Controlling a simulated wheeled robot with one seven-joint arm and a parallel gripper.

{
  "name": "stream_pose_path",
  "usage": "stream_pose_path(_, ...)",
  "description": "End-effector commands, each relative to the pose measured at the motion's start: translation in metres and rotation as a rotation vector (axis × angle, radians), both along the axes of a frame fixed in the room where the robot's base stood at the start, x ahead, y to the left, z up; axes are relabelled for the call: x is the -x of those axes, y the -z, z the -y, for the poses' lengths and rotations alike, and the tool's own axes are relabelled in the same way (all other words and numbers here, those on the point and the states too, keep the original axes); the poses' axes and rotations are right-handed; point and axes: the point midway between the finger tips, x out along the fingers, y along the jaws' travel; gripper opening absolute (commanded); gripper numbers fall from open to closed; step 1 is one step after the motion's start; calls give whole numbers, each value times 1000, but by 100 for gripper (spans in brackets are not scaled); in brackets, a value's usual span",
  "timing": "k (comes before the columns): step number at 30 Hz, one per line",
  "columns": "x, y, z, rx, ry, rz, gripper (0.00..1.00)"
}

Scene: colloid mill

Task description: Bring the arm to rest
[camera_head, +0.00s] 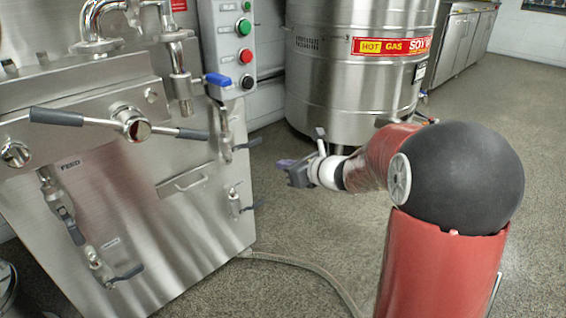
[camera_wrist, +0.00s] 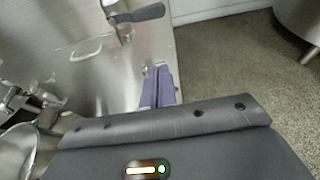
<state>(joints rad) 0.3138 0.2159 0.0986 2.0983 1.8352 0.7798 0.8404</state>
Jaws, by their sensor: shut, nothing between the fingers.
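My gripper (camera_head: 288,168) is at the end of my red arm, to the right of the steel colloid mill (camera_head: 190,235) in the head view. A gap of floor shows between the gripper and the mill's right edge. In the wrist view the purple fingertips (camera_wrist: 158,88) lie side by side, shut and empty, with the mill's front panel (camera_wrist: 60,45) behind and to the left. My arm is bent, with its elbow at the right of the head view.
Valve levers (camera_head: 130,272) and a T-handle (camera_head: 132,123) stick out from the mill. A control box with buttons (camera_head: 245,56) is above. A large steel tank (camera_head: 340,85) stands behind my arm. A hose (camera_head: 310,268) lies on the floor. Open floor is at right.

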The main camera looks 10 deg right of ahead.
Motion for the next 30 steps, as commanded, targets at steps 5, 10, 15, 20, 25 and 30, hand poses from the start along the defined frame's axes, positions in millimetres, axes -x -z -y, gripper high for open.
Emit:
stream_pose_path(5, 25, -24, -21, 144, -125, 57, 0)
stream_pose_path(10, 103, -65, -59, 559, -472, 220, 0)
stream_pose_path(15, 192, -86, -67, 1037, -873, 401, 0)
stream_pose_path(20, 263, -99, -44, 1468, -1237, 542, 0)
stream_pose_path(25, 310, -110, -8, 1828, -1547, 616, 0)
stream_pose_path(30, 329, -116, 15, 2007, -1714, 627, 0)
